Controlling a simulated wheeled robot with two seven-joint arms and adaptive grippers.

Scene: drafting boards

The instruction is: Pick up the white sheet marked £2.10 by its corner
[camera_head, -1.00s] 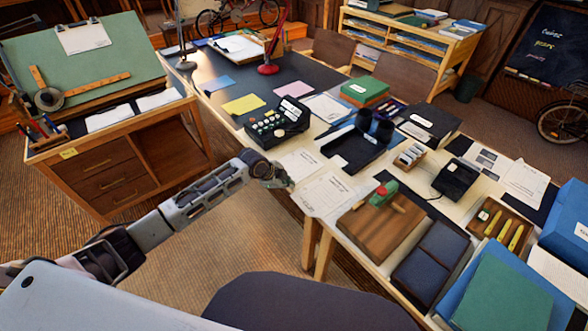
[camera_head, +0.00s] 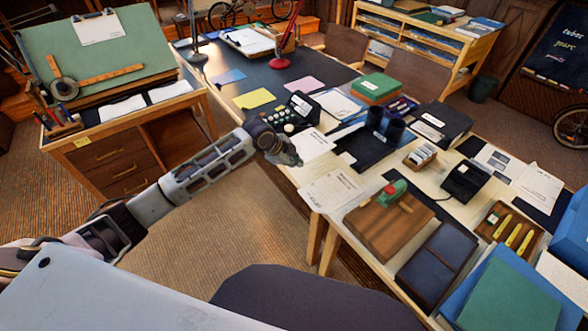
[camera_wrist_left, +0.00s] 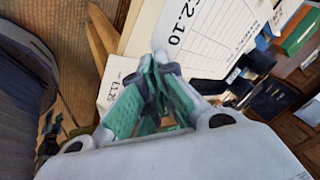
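The white sheet marked £2.10 (camera_head: 314,143) is at the near edge of the table, tilted up in front of the black button device. In the left wrist view the sheet (camera_wrist_left: 205,35) fills the top middle, with "2.10" legible. My left gripper (camera_head: 290,160) is at the sheet's near corner. In the left wrist view its green-padded fingers (camera_wrist_left: 160,68) come together at the tips on that corner, which they hide. My right gripper is not in view.
Another white sheet (camera_head: 332,190) lies close on the right; a label reading £1.25 (camera_wrist_left: 113,88) shows in the wrist view. The black button device (camera_head: 297,113) stands behind.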

